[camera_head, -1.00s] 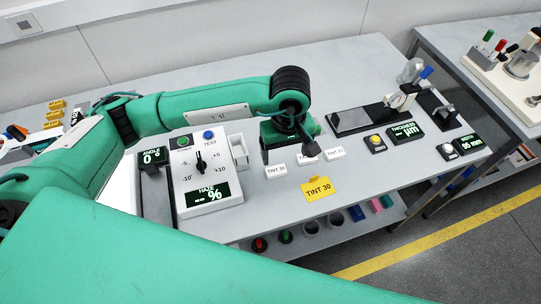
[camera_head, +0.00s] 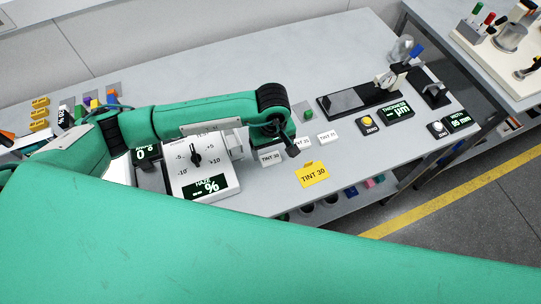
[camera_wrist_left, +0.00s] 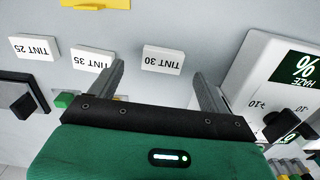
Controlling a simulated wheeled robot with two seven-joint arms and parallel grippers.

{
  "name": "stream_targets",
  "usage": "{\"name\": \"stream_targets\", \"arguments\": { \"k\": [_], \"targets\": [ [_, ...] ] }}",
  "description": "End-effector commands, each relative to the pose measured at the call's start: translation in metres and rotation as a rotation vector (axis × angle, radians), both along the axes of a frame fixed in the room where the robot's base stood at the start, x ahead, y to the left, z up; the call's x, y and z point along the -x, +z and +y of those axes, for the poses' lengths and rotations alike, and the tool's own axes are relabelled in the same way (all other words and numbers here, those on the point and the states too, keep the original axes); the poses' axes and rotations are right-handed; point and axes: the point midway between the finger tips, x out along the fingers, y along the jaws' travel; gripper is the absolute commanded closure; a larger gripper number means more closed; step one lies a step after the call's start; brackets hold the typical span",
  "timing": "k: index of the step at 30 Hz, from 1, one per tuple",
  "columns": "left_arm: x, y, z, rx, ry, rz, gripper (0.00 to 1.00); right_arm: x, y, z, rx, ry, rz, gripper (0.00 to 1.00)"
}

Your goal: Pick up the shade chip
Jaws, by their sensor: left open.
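I cannot make out a piece that is clearly the shade chip. Three small white label blocks stand in a row: TINT 30 (camera_head: 269,157), TINT 35 and TINT 25 (camera_head: 329,137). A yellow TINT 30 card (camera_head: 312,174) lies in front of them. My left gripper (camera_wrist_left: 160,76) is open with nothing seen between its fingers. In the left wrist view the white TINT 30 block (camera_wrist_left: 163,59) shows just beyond the gap between the fingertips. In the head view my left arm hides most of the gripper and the table under it. My right gripper is not in view.
The haze meter (camera_head: 197,170) stands close left of the gripper. A small green block (camera_head: 308,115) lies behind the labels. A thickness gauge (camera_head: 396,111) and a black plate (camera_head: 345,101) are to the right. The back of the table is clear.

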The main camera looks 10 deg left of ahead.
Motion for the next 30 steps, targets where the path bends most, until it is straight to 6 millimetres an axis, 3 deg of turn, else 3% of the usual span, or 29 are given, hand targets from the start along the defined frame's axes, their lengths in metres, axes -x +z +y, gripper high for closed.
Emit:
{"name": "stream_targets", "arguments": {
  "k": [3, 10, 18, 25, 30],
  "targets": [
    [0.001, -0.011, 0.004, -0.001, 0.002, 0.006, 0.20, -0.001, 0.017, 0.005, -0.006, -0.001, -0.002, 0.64],
    [0.000, -0.039, 0.004, 0.000, 0.000, 0.002, 0.20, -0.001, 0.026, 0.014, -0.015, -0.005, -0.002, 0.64],
    [0.000, -0.043, 0.005, 0.000, -0.001, 0.000, 0.20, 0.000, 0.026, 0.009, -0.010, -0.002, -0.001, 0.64],
    [0.000, -0.042, 0.005, 0.000, -0.001, 0.000, 0.65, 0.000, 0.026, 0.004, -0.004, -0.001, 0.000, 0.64],
    [0.000, -0.042, 0.005, 0.000, -0.001, 0.000, 0.68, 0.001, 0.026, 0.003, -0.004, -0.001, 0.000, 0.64]
  ]
}}
